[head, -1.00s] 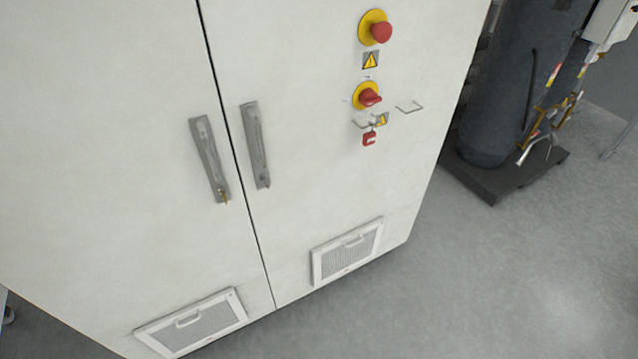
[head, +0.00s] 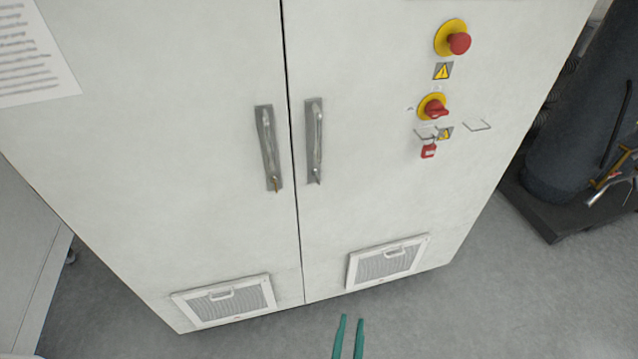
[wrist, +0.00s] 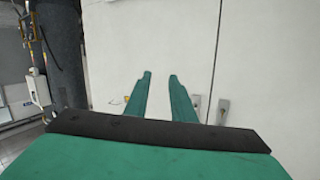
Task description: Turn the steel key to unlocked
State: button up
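The steel key (head: 316,178) looks like a small grey piece at the foot of the right door's handle (head: 315,140); it is too small to tell which way it is turned. A brass-coloured key (head: 276,184) sits at the foot of the left door's handle (head: 267,145). My gripper (head: 352,318) shows its two teal fingers at the bottom edge of the head view, low in front of the cabinet and well apart from the keys. In the wrist view the fingers (wrist: 159,75) are parted with nothing between them. Door handles (wrist: 222,110) show beyond them there.
The white cabinet (head: 200,60) carries a red stop button (head: 459,43), a red rotary switch (head: 436,108) and a red padlock (head: 429,151) on its right door. Vent grilles (head: 388,262) sit low. A dark tank (head: 580,130) stands at the right. The floor (head: 500,310) in front is clear.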

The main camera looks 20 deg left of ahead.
jog(key=w+a+r+n+y, duration=0.1)
jog(key=w+a+r+y, duration=0.15)
jog(key=w, duration=0.25)
jog(key=w+a+r+n+y, duration=0.1)
jog(key=w+a+r, duration=0.1)
jog(key=w+r, duration=0.3)
jog(key=n+y, duration=0.5)
send_near(319, 183)
jog(key=shift+g, duration=0.4)
jog(key=x, duration=0.9)
jog(key=shift+w+r, duration=0.25)
jog(key=shift+r, duration=0.1)
jog(key=shift+c, duration=0.6)
grip_shut()
